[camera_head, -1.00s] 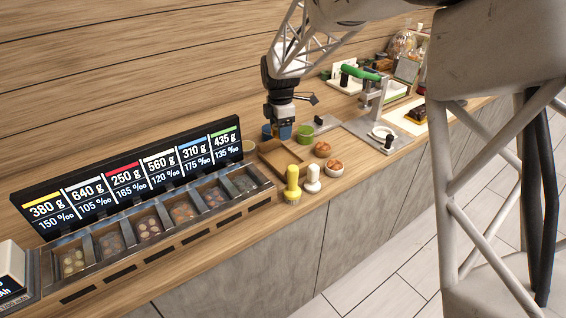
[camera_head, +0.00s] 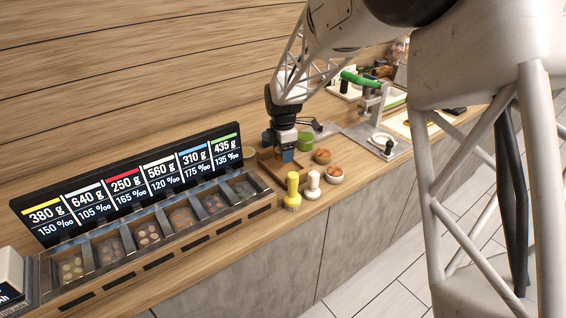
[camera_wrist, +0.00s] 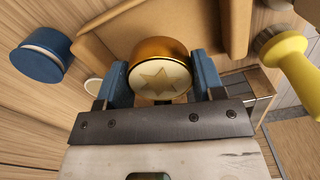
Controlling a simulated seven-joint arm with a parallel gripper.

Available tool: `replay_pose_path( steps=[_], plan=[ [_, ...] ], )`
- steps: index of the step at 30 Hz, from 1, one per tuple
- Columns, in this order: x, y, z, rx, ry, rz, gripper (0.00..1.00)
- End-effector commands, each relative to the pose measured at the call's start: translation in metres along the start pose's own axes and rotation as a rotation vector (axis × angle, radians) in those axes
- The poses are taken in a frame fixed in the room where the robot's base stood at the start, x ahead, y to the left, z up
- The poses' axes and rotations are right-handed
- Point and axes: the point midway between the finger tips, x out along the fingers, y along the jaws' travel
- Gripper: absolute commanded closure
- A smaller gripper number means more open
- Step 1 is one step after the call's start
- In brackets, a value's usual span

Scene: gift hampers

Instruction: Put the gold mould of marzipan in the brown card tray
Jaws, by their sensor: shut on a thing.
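My gripper (camera_wrist: 158,88) is shut on the gold mould of marzipan (camera_wrist: 160,72). The mould is a round gold ring with a pale face bearing a star, held between the blue fingers. In the head view my gripper (camera_head: 282,154) is low over the brown card tray (camera_head: 268,167) and hides part of it; the mould itself is hidden there. In the wrist view the tray (camera_wrist: 228,25) lies just beyond the mould. I cannot tell whether the mould touches the tray.
A blue mould (camera_wrist: 38,62) stands left of the tray in the wrist view. A green cup (camera_head: 305,140) and bowls (camera_head: 334,174) are to the right. The sample rack (camera_head: 150,232) is left.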

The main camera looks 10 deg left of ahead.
Motion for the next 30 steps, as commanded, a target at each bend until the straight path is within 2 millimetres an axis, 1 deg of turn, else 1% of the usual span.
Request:
replay_pose_path(
  steps=[4, 14, 17, 24, 27, 30],
  plan=[
    [0.007, 0.0, 0.0, 0.0, 0.0, 0.0, 0.67],
    [0.009, 0.0, 0.0, 0.0, 0.0, 0.0, 0.67],
    [0.015, 0.0, 0.0, 0.0, 0.0, -0.001, 0.67],
    [0.04, 0.0, 0.0, 0.0, 0.0, -0.001, 0.67],
    [0.045, 0.0, 0.0, 0.0, 0.0, 0.0, 0.67],
    [0.046, 0.0, 0.0, 0.0, 0.0, 0.001, 0.67]
  ],
)
